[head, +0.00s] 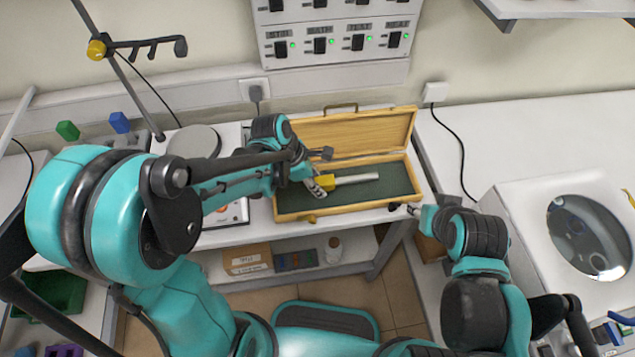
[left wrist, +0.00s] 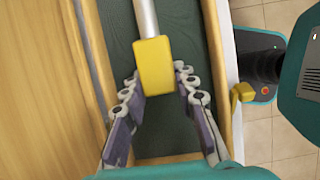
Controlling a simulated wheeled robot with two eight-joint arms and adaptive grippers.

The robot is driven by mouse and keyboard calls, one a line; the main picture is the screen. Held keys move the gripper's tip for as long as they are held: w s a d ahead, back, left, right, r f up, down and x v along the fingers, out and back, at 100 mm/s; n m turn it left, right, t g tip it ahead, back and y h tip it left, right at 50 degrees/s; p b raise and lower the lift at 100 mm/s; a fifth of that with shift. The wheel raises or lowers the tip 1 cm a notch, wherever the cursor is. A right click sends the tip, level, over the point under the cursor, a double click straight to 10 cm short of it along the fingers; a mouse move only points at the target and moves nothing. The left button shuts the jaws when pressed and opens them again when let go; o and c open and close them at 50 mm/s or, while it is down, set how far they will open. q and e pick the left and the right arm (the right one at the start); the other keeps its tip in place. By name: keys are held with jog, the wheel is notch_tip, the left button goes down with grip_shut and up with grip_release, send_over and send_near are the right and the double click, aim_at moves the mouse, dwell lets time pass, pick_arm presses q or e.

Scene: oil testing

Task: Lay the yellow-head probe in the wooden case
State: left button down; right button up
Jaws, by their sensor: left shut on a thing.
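The wooden case (head: 372,203) is open on the bench, with its lid (head: 355,130) leaning back and a dark green lining inside. The yellow-head probe (head: 327,181) is over the left part of the lining, its pale rod pointing right along the case. My left gripper (head: 318,184) is shut on the yellow head. In the left wrist view, the fingers (left wrist: 160,82) flank the yellow head (left wrist: 154,66) within the case walls. I cannot tell whether the rod touches the lining. My right gripper (head: 402,208) is by the case's front right corner; its jaws are too small to read.
A round grey plate (head: 194,142) is left of the case, partly behind my left arm. A white machine with a round window (head: 588,238) stands at right. The lower shelf holds a cardboard box (head: 248,261) and a white bottle (head: 334,250).

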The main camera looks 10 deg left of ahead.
pick_arm(q)
jog(key=c, duration=1.1)
grip_release()
jog(key=v, duration=1.2)
jog(key=s+a+m+t+y, duration=0.1)
jog(key=s+a+m+t, duration=0.1)
jog(key=m, duration=0.5)
jog(key=s+a+f+m+t+y+b, duration=0.1)
jog(key=s+a+m+t, duration=0.1)
jog(key=m, duration=0.5)
jog(key=s+a+m+t+y, duration=0.1)
jog(key=s+a+m+y, duration=0.1)
jog(key=s+m, duration=0.2)
jog(key=shift+s+a+f+m+t, duration=0.1)
jog(key=shift+m+t, duration=0.1)
jog(key=shift+m, duration=0.7)
jog(key=shift+s+f+m+t, duration=0.1)
jog(key=shift+m+t, duration=0.1)
jog(key=shift+m, duration=0.7)
